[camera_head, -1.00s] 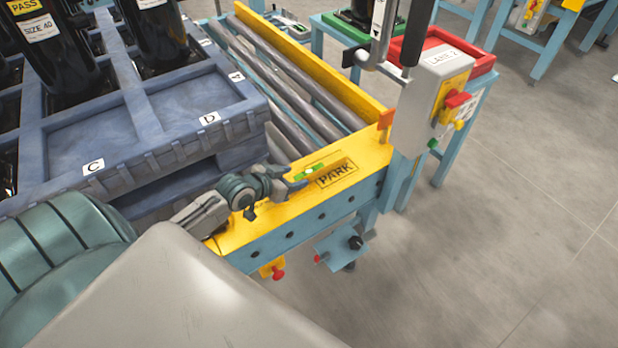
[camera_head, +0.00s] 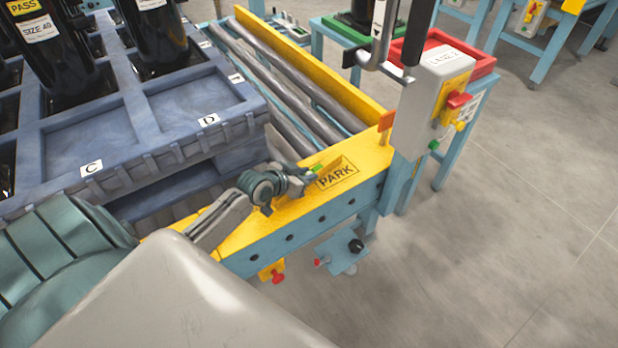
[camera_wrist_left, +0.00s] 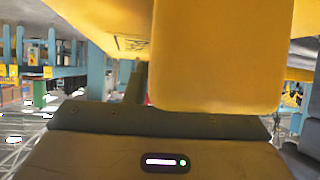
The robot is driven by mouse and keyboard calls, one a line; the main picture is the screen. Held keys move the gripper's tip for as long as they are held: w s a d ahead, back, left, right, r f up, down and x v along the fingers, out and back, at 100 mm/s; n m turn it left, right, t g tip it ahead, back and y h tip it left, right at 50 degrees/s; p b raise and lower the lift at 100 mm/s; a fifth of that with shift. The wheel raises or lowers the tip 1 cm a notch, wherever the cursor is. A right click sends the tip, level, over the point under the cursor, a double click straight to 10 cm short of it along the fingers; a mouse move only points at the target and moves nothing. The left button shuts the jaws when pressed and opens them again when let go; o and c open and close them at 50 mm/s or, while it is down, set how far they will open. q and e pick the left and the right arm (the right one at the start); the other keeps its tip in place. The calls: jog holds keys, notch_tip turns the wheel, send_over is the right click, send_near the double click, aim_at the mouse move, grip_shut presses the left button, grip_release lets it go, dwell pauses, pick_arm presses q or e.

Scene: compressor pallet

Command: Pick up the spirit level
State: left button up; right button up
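The spirit level (camera_head: 333,162) is a short yellow bar with a green vial. In the head view it is at the yellow end beam, beside the PARK label. My left gripper (camera_head: 307,178) is right at its near left end and covers part of it. The finger gap is too small and hidden to tell whether the fingers are closed on it. In the left wrist view a large smooth yellow block (camera_wrist_left: 222,55), seemingly the level, stands close before the camera; no fingertips show there. My right gripper is not in view.
The yellow beam (camera_head: 262,228) edges a roller conveyor (camera_head: 290,100). A blue-grey pallet (camera_head: 150,165) with black cylinders stands close left of my left arm. A grey control box (camera_head: 428,105) on a post and a red tray (camera_head: 470,60) stand right. Open floor lies at the right.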

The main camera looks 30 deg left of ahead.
pick_arm(q)
grip_shut()
jog(key=shift+r, duration=0.1)
